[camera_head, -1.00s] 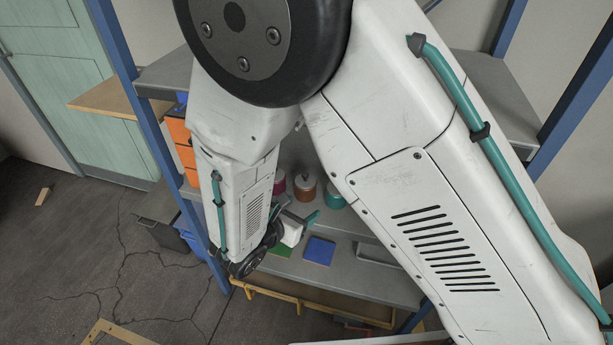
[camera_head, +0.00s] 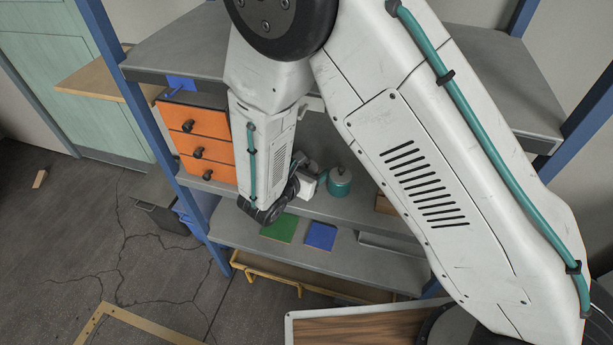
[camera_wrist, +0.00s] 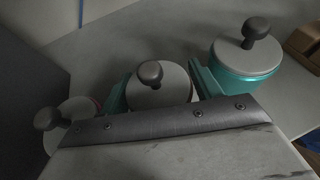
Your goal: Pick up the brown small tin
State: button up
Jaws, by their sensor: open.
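In the wrist view, a tin with a grey lid and dark round knob (camera_wrist: 150,73) stands between my gripper's teal fingers (camera_wrist: 158,84). From its middle place in the row it appears to be the brown small tin, but its side is hidden by my gripper body. The fingers are apart, one on each side of it; I cannot tell whether they touch it. In the head view my arm hides this tin, and only the pale body of my gripper (camera_head: 307,184) shows on the shelf.
A teal tin (camera_wrist: 246,62) stands close to the right finger; it also shows in the head view (camera_head: 340,183). Another lidded tin (camera_wrist: 68,120) with a pinkish edge is at left. An orange drawer unit (camera_head: 200,142) stands left of my arm. Green (camera_head: 281,228) and blue (camera_head: 321,236) squares lie below.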

jog(key=c, duration=0.8)
jog(key=shift+c, duration=0.2)
